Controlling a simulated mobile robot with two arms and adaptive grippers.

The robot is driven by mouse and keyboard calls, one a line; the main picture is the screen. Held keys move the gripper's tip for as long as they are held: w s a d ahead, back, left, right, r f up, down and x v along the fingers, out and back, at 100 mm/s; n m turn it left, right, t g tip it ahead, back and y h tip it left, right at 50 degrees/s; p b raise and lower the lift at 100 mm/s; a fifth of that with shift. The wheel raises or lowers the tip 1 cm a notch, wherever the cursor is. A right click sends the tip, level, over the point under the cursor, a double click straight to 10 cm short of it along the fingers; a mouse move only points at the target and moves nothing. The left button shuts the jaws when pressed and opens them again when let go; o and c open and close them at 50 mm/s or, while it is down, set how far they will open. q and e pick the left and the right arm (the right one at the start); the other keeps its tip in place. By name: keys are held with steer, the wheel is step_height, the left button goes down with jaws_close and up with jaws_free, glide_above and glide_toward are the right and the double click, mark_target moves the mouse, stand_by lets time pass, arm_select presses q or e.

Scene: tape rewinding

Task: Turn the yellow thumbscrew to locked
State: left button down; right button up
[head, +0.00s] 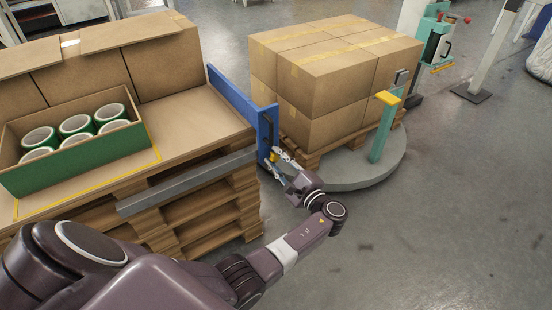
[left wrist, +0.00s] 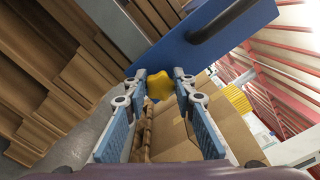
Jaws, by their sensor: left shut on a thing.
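The yellow thumbscrew (left wrist: 158,86) sits at the edge of the blue plate (left wrist: 210,38) in the left wrist view. In the head view it is a small yellow spot (head: 273,157) on the end of the blue plate (head: 240,103), partly hidden by the fingers. My left gripper (left wrist: 158,80) is shut on the thumbscrew, with one fingertip on each side of it. The gripper also shows in the head view (head: 275,160). I cannot tell from these frames whether the screw stands at locked. My right gripper is not in view.
A grey bar (head: 185,182) runs along the table's front. Stacked cartons (head: 325,80) sit on a round grey platform (head: 385,165) behind the gripper. Floor at right is open.

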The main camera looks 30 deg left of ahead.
arm_select(q)
steer(key=c, duration=1.6)
jaws_free()
steer(key=v, duration=0.7)
steer(key=shift+d, duration=0.2)
steer(key=shift+s, duration=0.1)
